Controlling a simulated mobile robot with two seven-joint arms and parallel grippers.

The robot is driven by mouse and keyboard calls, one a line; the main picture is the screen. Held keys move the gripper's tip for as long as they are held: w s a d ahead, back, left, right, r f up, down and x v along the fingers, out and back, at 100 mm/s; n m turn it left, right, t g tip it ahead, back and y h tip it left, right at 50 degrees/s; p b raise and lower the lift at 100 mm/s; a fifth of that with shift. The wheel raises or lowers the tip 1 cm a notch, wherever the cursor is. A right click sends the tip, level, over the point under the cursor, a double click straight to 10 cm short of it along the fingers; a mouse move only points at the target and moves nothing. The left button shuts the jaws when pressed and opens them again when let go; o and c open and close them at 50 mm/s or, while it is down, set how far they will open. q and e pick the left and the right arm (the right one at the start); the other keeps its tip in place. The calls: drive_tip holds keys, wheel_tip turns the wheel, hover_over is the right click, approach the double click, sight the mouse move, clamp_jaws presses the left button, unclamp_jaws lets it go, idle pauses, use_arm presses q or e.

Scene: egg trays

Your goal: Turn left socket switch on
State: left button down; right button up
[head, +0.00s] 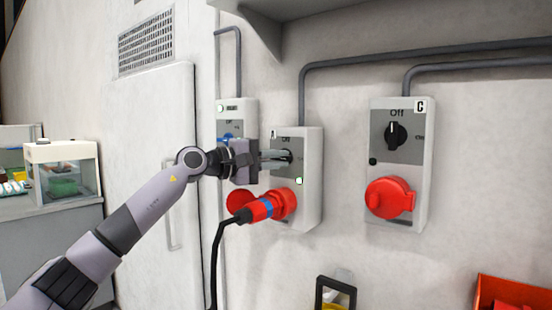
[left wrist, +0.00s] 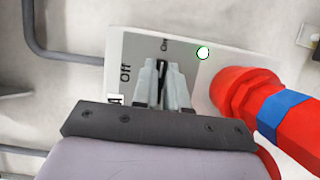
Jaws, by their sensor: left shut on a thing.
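The grey socket box marked A (head: 309,207) is on the wall, with a red and blue plug (head: 262,208) in its red socket. My left gripper (head: 284,158) is at its switch panel, shut on the black switch knob (left wrist: 162,72). The fingers hide most of the knob. In the left wrist view the knob lines up toward the "On" mark, with "Off" to its left. A pale indicator light (head: 299,181) with a green rim shows on the box; it also shows in the left wrist view (left wrist: 203,53). My right gripper is not in view.
Socket box C (head: 424,180) is to the right, its knob (head: 396,135) upright toward "Off" and its red cover shut. Another box (head: 236,106) with a blue switch is behind my gripper. The plug's black cable (head: 216,260) hangs below. A red bin (head: 510,292) is lower right.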

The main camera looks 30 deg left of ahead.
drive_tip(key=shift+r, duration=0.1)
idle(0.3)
use_arm(q)
drive_tip(key=c, duration=1.2)
unclamp_jaws()
drive_tip(key=shift+o, duration=0.2)
drive_tip(key=shift+s, duration=0.1)
drive_tip(key=shift+s+a+f, duration=0.1)
drive_tip(key=shift+s+a, duration=0.1)
drive_tip(key=shift+s, duration=0.1)
drive_tip(key=b+v, duration=0.2)
drive_tip(key=v, duration=0.4)
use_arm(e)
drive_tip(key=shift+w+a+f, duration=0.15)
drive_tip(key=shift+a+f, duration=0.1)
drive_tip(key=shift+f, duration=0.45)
use_arm(q)
drive_tip(key=shift+s, duration=0.15)
